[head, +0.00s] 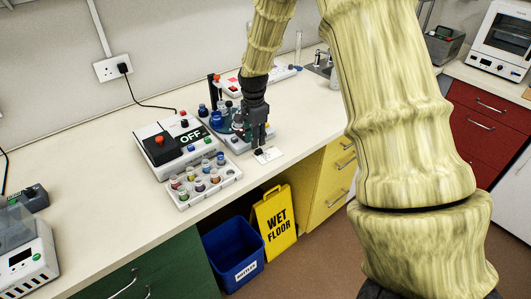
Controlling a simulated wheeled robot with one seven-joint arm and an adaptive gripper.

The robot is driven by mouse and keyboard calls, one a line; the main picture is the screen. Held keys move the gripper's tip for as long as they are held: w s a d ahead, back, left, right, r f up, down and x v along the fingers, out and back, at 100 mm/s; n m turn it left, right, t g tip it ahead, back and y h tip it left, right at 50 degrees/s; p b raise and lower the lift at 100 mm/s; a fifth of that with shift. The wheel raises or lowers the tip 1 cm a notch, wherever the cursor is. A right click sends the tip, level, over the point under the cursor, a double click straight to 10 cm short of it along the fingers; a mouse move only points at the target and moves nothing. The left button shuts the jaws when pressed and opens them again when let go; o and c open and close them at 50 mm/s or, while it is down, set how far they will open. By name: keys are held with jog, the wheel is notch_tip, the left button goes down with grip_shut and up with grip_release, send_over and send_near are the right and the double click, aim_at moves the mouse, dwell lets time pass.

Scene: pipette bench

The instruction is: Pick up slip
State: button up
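The slip (270,156), a small white piece of paper with faint marks, lies on the bench near its front edge, right of the vial rack. My gripper (259,150) points down with its fingertips at the slip's left part, just above or touching it. The fingers are small and dark here, and I cannot tell whether they are apart or closed. The slip's left part is partly hidden by the fingers.
A vial rack (207,186) and a white device marked OFF (170,143) stand left of my gripper. A round teal holder with bottles is close behind it. Below the bench are a blue bin (232,250) and a yellow WET FLOOR sign (275,222).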

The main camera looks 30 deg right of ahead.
aim_at(257, 150)
jog(key=shift+s+f+p, duration=0.15)
jog(key=shift+f+p, duration=0.15)
jog(key=shift+f, duration=0.05)
jog(key=f+p, duration=0.1)
jog(key=f, duration=0.2)
jog(key=shift+d+f, duration=0.1)
jog(key=shift+d, duration=0.1)
jog(key=shift+a+f, duration=0.1)
jog(key=shift+f, duration=0.4)
grip_shut()
